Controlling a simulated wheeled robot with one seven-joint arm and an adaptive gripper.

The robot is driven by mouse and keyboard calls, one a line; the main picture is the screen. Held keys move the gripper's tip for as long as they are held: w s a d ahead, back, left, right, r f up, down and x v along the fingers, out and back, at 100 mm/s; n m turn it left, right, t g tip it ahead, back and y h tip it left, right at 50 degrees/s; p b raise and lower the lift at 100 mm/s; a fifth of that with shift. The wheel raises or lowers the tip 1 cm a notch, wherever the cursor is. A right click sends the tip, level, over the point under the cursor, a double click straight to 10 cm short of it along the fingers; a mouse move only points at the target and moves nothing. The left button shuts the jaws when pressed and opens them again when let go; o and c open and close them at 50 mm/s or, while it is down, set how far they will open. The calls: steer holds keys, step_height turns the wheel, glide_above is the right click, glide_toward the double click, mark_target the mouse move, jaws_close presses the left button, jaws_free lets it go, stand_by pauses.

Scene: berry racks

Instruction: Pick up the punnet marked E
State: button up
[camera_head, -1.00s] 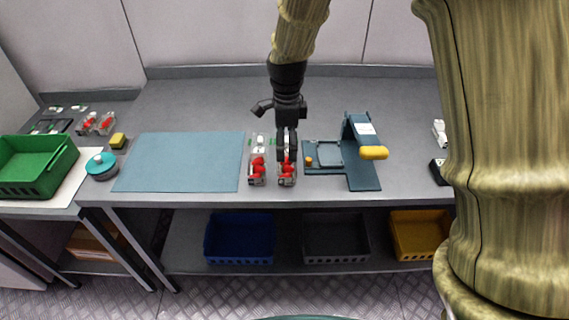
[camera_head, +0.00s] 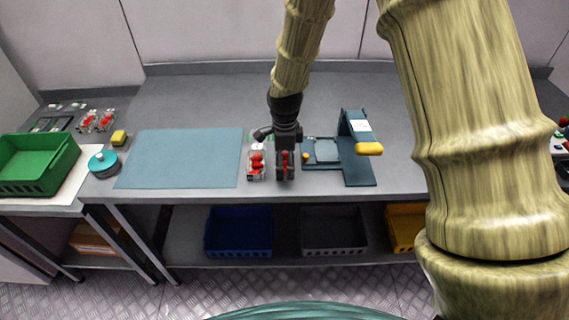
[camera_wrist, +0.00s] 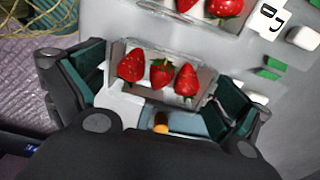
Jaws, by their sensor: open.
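Two clear punnets of red strawberries stand side by side on the bench, left of the blue press-like stand. My gripper (camera_head: 285,170) is over the right punnet and hides most of it in the head view. In the wrist view this punnet (camera_wrist: 205,90) shows three strawberries and lies between my two open fingers (camera_wrist: 160,88), with visible room beside it. The left punnet (camera_head: 256,162) is outside my fingers; it also shows at the top of the wrist view (camera_wrist: 206,14). A white tag (camera_wrist: 270,18) beside it has dark marks. I cannot read a clear E on either punnet.
The blue stand (camera_head: 360,170) with a yellow handle (camera_head: 369,149) is close on the right. A blue-grey mat (camera_head: 185,160) lies left. A green crate (camera_head: 60,165), teal-lidded pot (camera_head: 103,164) and more punnets (camera_head: 96,121) are farther left. The bench behind is clear.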

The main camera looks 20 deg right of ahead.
steer(key=shift+f, duration=0.5)
steer(key=c, duration=0.9)
steer(key=shift+o, duration=0.2)
steer(key=shift+r, duration=0.1)
